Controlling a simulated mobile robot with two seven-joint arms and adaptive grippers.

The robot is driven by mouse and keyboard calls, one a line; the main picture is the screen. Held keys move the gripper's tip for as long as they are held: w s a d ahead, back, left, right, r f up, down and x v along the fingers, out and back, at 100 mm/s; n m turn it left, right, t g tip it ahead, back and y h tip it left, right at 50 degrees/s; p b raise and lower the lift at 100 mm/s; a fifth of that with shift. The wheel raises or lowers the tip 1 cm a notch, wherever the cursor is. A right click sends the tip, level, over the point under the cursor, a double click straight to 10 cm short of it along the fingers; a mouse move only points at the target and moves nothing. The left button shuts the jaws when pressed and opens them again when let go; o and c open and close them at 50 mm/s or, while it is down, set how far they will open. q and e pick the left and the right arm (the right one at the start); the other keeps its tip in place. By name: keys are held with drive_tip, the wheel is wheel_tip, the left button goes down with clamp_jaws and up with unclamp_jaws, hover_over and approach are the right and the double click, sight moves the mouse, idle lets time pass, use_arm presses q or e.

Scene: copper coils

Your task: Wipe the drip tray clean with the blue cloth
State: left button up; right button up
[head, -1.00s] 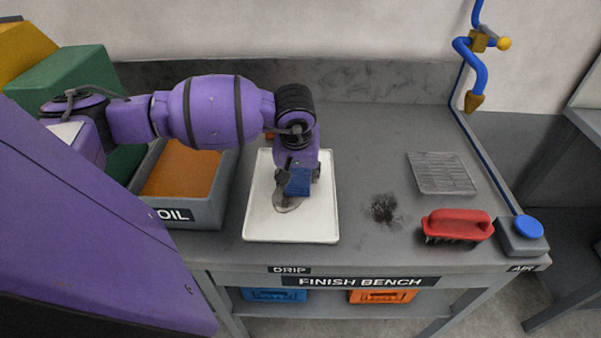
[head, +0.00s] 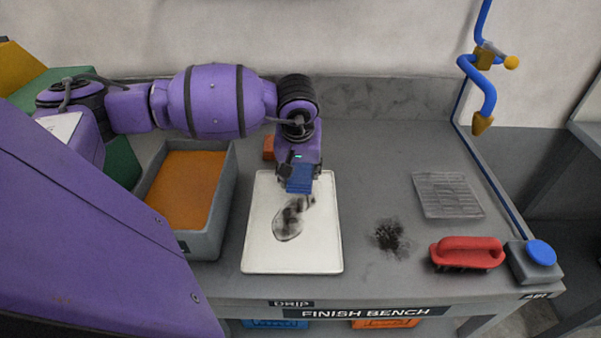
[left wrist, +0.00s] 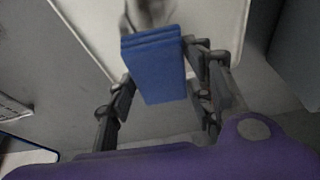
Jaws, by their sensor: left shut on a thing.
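The white drip tray (head: 265,255) lies flat on the bench with a dark, patchy smear (head: 289,219) in its middle, running up toward the cloth. My left gripper (head: 297,172) is over the tray's back end, shut on the folded blue cloth (head: 300,182). In the left wrist view the cloth (left wrist: 158,68) is between the fingers, with the white tray (left wrist: 215,22) and part of the smear beyond it. I cannot tell whether the cloth touches the tray. My right gripper is not in view.
A grey bin (head: 207,238) with orange contents stands left of the tray, with a small orange block (head: 268,147) behind. To the right are a dark stain (head: 389,237), a red brush (head: 467,251), a wire rack (head: 447,194) and a blue-button box (head: 541,253).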

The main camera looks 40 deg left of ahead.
use_arm(q)
drive_tip(key=shift+r+p, duration=0.3)
drive_tip(key=shift+r, duration=0.65)
drive_tip(key=shift+w+r+p, duration=0.1)
drive_tip(key=shift+r+p, duration=0.45)
drive_tip(key=shift+r, duration=0.75)
drive_tip(key=shift+a, duration=0.1)
